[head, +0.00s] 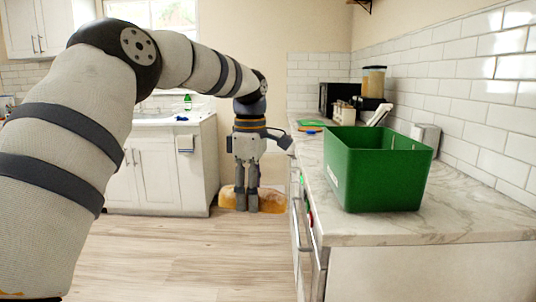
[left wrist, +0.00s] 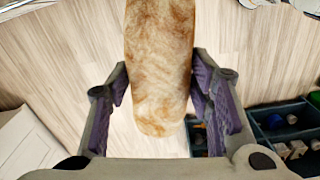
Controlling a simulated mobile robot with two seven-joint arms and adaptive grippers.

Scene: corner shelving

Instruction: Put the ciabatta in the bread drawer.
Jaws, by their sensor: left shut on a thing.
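The ciabatta (head: 271,202) is a long golden-brown loaf. My left gripper (head: 246,207) is shut on its middle and holds it above the floor, beside the front of the right-hand counter. In the left wrist view the ciabatta (left wrist: 160,65) lies between both finger pads, its near end pointing at the palm. Below it on the right in that view is an open, dark teal drawer or divided tray (left wrist: 271,108) with small things in its compartments. I cannot tell whether this is the bread drawer. My right gripper is not in view.
A green bin (head: 375,180) stands on the marble counter (head: 460,215) on the right. Behind it are a dark appliance, jars and a small green board (head: 311,123). A white cabinet (head: 145,175) stands at the back left. The wooden floor (head: 190,260) in front is clear.

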